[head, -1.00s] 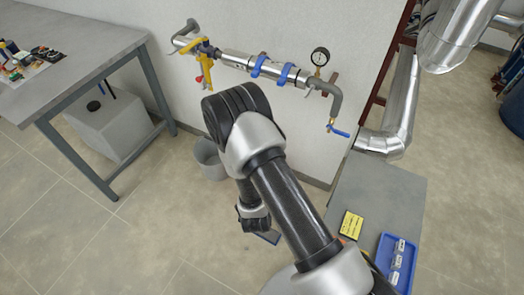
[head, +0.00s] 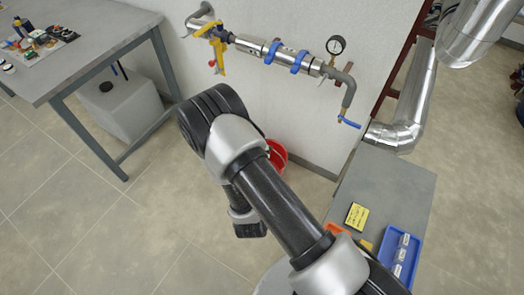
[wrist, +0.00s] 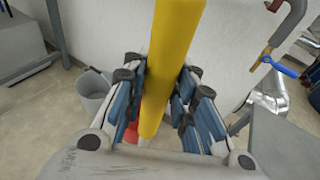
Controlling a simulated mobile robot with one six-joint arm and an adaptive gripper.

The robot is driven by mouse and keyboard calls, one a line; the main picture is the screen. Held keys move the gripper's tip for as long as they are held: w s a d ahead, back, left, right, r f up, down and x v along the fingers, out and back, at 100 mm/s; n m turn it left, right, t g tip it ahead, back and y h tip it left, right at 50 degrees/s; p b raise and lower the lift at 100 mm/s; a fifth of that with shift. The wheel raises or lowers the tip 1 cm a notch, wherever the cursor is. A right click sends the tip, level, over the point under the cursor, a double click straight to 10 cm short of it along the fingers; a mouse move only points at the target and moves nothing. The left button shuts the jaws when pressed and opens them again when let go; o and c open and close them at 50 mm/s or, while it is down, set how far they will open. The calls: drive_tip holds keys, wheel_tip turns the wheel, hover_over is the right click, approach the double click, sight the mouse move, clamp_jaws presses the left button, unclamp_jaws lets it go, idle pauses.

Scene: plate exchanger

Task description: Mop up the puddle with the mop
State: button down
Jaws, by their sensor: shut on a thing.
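A thick yellow handle (wrist: 170,50), which looks like the mop's, runs through the middle of the wrist view. My gripper (wrist: 160,76) is shut on it, with blue-padded fingers on both sides. In the head view my arm hides the mop, and the gripper itself cannot be made out. The puddle does not show in either view.
A red container (head: 278,153) stands by the wall, partly behind my arm. A grey bucket (wrist: 95,98) shows in the wrist view. A grey table (head: 95,45) is at left, with a pale tank (head: 118,108) beneath. A low bench (head: 400,185) holds a blue tray (head: 400,252).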

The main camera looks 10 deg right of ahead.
drive_tip(key=shift+s+a, duration=7.65)
drive_tip(key=shift+s, duration=2)
drive_tip(key=shift+d+r+p, duration=0.1)
drive_tip(key=shift+r+p, duration=1.8)
drive_tip(key=shift+r, duration=0.7)
